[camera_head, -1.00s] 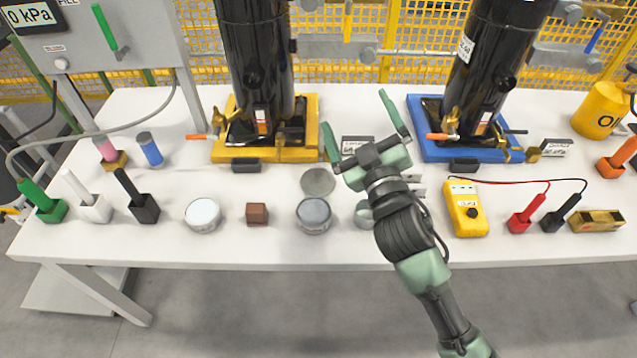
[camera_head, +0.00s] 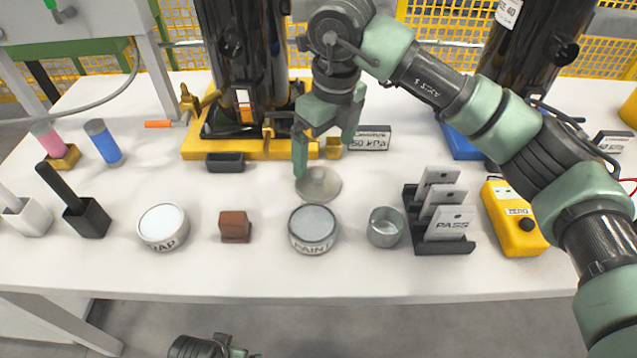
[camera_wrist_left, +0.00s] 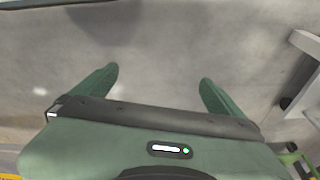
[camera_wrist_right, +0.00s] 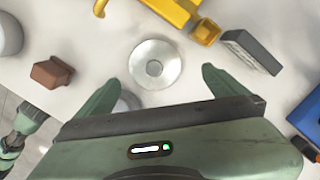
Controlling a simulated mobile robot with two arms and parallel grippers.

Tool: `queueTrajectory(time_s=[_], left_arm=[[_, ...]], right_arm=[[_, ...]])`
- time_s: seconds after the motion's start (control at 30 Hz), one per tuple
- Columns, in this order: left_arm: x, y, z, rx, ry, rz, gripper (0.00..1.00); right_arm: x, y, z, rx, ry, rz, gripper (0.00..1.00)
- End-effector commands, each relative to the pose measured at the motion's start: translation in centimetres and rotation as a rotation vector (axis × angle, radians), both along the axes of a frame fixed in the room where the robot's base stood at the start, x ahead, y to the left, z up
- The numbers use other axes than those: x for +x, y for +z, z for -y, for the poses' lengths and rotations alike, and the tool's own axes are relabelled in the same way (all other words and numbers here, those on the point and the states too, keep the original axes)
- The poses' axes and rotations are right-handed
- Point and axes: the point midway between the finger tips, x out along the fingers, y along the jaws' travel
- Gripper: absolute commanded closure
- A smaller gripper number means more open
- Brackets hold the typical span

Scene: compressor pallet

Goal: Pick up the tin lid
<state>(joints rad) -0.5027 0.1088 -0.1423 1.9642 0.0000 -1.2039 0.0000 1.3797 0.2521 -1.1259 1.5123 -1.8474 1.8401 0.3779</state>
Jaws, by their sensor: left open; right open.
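The tin lid, a flat grey metal disc (camera_head: 319,185), lies on the white table just behind the open-looking tin marked PAINT (camera_head: 313,230). In the right wrist view the lid (camera_wrist_right: 155,64) shows whole, with a small round centre. My right gripper (camera_head: 325,158) is open and empty, above and just behind the lid in the head view; one fingertip overlaps the lid's left edge there. In the right wrist view its fingers (camera_wrist_right: 157,80) stand to either side of the lid, apart from it. My left gripper (camera_wrist_left: 158,77) is open and empty over the grey floor.
The yellow pump base (camera_head: 230,150) and a pressure label block (camera_head: 369,138) stand behind the lid. A brown block (camera_head: 235,226), a tin marked RAP (camera_head: 163,227), a small metal cup (camera_head: 385,227) and a black card rack (camera_head: 458,243) line the front.

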Motion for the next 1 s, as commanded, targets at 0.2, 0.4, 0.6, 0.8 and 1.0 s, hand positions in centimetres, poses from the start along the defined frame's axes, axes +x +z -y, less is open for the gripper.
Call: queueTrajectory(time_s=[0.2, 0.4, 0.6, 0.8, 1.0], left_arm=[[0.1, 0.8, 0.0, 0.000, 0.001, 0.004, 0.00], [0.2, 1.7, 0.0, 0.000, 0.001, 0.011, 0.00], [0.3, 2.7, 0.0, -0.001, 0.002, 0.016, 0.00], [0.2, 2.7, 0.0, -0.001, 0.002, 0.014, 0.00], [0.2, 2.6, 0.0, -0.001, 0.003, 0.013, 0.00]], right_arm=[[0.0, -2.2, -0.4, 0.003, 0.004, -0.003, 0.00], [-0.2, -4.9, -1.0, 0.004, 0.006, -0.007, 0.00], [0.0, -6.9, -1.2, 0.005, 0.004, -0.003, 0.00], [0.1, -6.8, -1.2, 0.005, 0.005, -0.002, 0.06], [0.1, -6.8, -1.2, 0.006, 0.004, -0.002, 0.57]])
